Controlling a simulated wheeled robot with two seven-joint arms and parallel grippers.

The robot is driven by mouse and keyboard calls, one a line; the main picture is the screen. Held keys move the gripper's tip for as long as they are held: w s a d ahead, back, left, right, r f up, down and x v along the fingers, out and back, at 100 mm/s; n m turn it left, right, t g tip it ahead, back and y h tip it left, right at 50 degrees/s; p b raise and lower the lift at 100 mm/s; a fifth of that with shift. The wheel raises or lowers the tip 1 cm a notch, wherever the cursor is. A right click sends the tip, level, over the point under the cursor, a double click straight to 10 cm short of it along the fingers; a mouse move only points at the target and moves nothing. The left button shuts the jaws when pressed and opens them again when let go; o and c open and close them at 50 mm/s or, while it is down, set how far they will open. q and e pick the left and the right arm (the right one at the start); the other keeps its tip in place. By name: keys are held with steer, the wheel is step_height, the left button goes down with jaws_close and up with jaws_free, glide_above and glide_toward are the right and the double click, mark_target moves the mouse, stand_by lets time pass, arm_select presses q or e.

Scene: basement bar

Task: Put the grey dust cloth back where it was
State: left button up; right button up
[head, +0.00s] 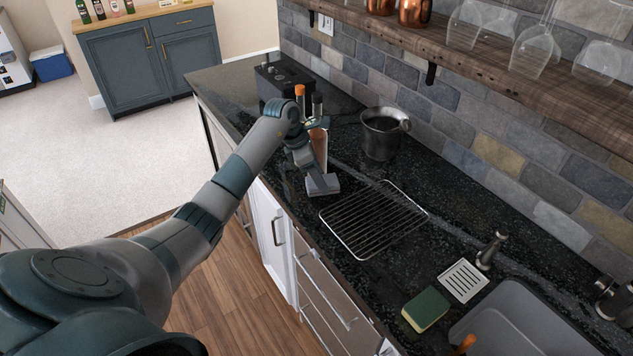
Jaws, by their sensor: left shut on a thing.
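The grey dust cloth (324,188) shows as a small flat grey piece at the black counter, left of the wire rack. My left gripper (317,175) reaches down over it from above and is shut on it. The gripper hides part of the cloth. I cannot tell whether the cloth touches the counter or is just above it. My right gripper is not in view.
Bottles with orange and dark caps (300,92) stand right behind my left wrist. A dark metal bucket (382,140) stands behind the wire rack (350,238). A green and yellow sponge (426,309), a white slotted dish (463,280) and a sink (520,318) are at the right.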

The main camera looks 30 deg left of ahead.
mark_target(316, 188)
arm_select(q)
steer(key=shift+s+a+f, duration=0.1)
steer(key=shift+a+f, duration=0.25)
steer(key=shift+a, duration=0.1)
steer(key=shift+f+p, duration=0.6)
steer(key=shift+p, duration=0.15)
step_height(316, 188, down, 3)
steer(key=shift+r+p, duration=0.2)
steer(key=shift+p, duration=0.4)
steer(key=shift+f, duration=0.1)
steer(key=shift+f, duration=0.1)
steer(key=o, duration=0.9)
